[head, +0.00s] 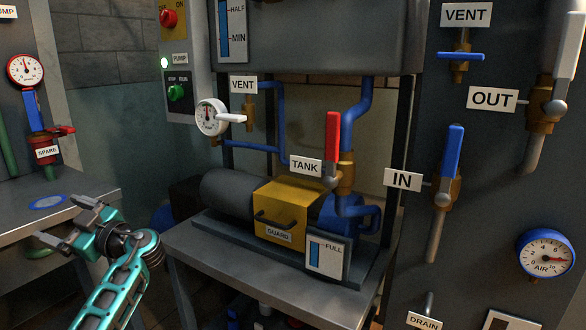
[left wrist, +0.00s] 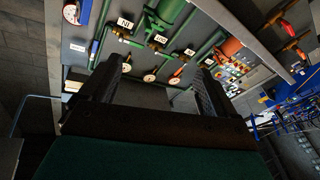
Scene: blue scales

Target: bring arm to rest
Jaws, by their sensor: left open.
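My left gripper (head: 57,220) is at the lower left of the head view, on the end of my teal left arm. It is beside the front edge of the grey bench at the left, and I cannot tell whether it touches it. In the left wrist view the two dark fingers of this gripper (left wrist: 158,82) stand wide apart with nothing between them. Beyond them is a tilted panel (left wrist: 135,88) with green pipes, gauges and labels. My right gripper is not in view.
The grey bench (head: 18,232) carries a blue ring-marked disc (head: 48,202). To the right stands a pump table (head: 200,262) with a yellow guard (head: 283,203). A valve panel with a blue-handled IN valve (head: 448,155) stands at the right. Floor between bench and pump table looks narrow.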

